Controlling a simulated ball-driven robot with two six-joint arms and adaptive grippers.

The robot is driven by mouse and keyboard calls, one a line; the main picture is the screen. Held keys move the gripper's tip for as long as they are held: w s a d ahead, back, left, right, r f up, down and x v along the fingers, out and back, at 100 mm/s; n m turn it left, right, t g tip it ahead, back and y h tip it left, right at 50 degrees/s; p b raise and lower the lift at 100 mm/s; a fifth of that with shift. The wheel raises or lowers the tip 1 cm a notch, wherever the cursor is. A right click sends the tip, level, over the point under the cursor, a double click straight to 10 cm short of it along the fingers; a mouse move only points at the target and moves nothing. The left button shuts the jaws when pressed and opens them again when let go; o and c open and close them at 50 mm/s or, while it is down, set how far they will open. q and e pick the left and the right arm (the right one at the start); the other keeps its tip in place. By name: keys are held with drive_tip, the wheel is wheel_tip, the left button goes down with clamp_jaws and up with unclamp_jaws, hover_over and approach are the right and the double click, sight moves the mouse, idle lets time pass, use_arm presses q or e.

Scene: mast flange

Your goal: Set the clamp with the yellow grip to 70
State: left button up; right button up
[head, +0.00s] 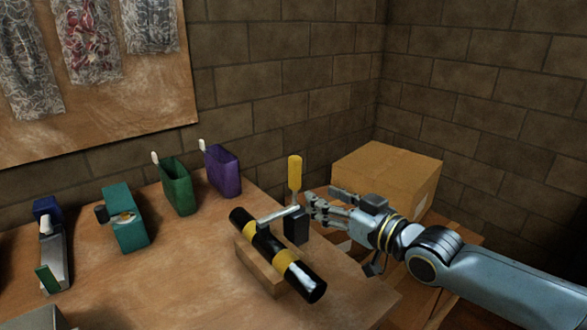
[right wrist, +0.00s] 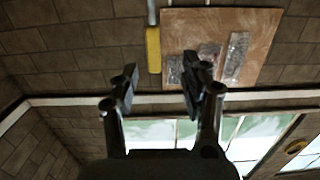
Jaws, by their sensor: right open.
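The clamp's yellow grip (head: 295,172) stands upright on a thin stem above a dark block (head: 296,228). A metal arm (head: 276,215) runs left from there to a black tube with yellow bands (head: 268,243). My right gripper (head: 316,208) is open and empty, just right of the stem and a little below the grip. In the right wrist view, the yellow grip (right wrist: 153,50) shows beyond the spread fingertips (right wrist: 160,72), nearer the left finger. I cannot see a scale or number. My left gripper is not in view.
The tube lies tilted across a wooden block (head: 262,270) on the wooden table. Green (head: 176,187) and purple (head: 223,172) holders and a teal device (head: 125,220) stand to the left. A cardboard box (head: 385,175) sits behind my right arm. The table's middle front is clear.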

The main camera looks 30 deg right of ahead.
sight(299, 174)
drive_tip(key=shift+t, duration=0.5)
drive_tip(key=w+b, duration=0.5)
drive_tip(key=w, duration=0.2)
drive_tip(key=w+r+b, duration=0.1)
drive_tip(key=w+b, duration=0.2)
drive_tip(key=shift+w+d+b, duration=0.2)
drive_tip(key=shift+b, duration=0.15)
drive_tip(key=shift+w+r, duration=0.15)
drive_tip(key=shift+w, duration=0.25)
drive_tip(key=shift+r, duration=0.1)
drive_tip(key=shift+c, duration=0.2)
drive_tip(key=shift+a, duration=0.1)
clamp_jaws()
